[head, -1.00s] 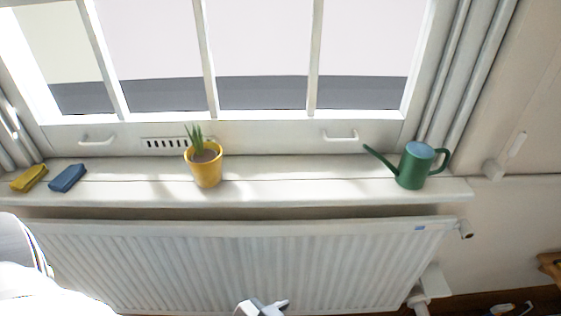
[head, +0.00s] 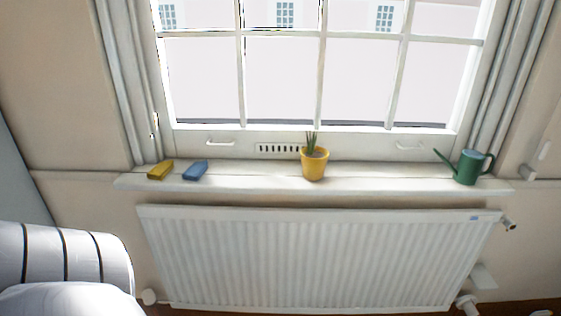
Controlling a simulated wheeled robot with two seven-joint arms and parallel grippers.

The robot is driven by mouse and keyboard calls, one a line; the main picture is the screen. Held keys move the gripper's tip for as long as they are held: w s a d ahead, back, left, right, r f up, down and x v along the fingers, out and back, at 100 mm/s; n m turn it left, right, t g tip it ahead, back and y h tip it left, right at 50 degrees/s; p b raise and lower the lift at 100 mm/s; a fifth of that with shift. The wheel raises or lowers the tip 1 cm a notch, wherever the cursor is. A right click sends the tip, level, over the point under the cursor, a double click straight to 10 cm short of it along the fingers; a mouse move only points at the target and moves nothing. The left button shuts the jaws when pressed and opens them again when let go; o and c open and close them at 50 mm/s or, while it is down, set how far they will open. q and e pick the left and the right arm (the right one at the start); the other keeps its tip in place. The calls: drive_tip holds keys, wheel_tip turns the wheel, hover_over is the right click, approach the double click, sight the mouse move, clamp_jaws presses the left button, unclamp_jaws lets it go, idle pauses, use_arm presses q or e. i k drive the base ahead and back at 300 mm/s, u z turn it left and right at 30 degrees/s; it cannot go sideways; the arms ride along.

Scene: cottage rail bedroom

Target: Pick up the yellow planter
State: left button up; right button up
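The yellow planter (head: 314,167) stands upright on the white windowsill (head: 240,184), near its middle. It holds dark soil and a small green spiky plant (head: 311,142). No gripper is near it. Neither of my grippers shows in the head view.
A yellow folded cloth (head: 160,169) and a blue one (head: 195,170) lie on the sill to the left. A green watering can (head: 468,167) stands at its right end. A white radiator (head: 315,258) is below the sill.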

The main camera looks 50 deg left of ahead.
sight(313, 169)
drive_tip(key=u, duration=1.85)
